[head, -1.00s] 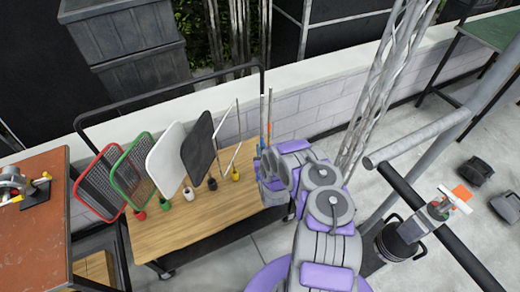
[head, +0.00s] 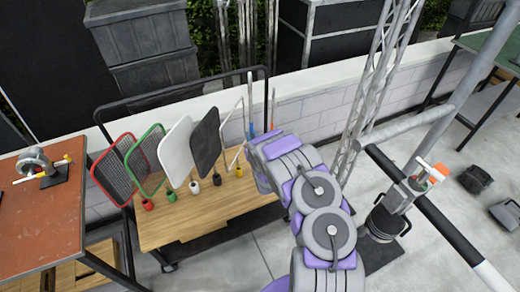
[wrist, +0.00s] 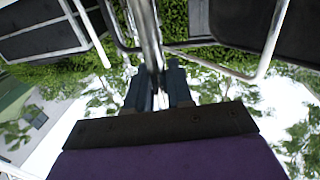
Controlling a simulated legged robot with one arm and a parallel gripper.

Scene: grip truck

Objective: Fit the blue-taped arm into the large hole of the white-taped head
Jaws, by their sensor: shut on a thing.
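My gripper (wrist: 158,82) is shut on a shiny metal rod (wrist: 148,35), which runs up and away between the two dark fingers in the wrist view. No tape shows on that part. In the head view my arm hides the fingers, at the right end of the wooden cart. A thin rod with a blue band (head: 251,128), matching the blue-taped arm, stands upright right beside my wrist there. I cannot tell for sure that it is the held rod. A head with a white bar and orange patch (head: 428,172) sits on a stand at right; its tape is unclear.
The wooden cart (head: 185,222) holds several framed flags with coloured bases. An orange-topped table (head: 45,215) at left carries another round clamp head (head: 38,165). Concrete floor lies between.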

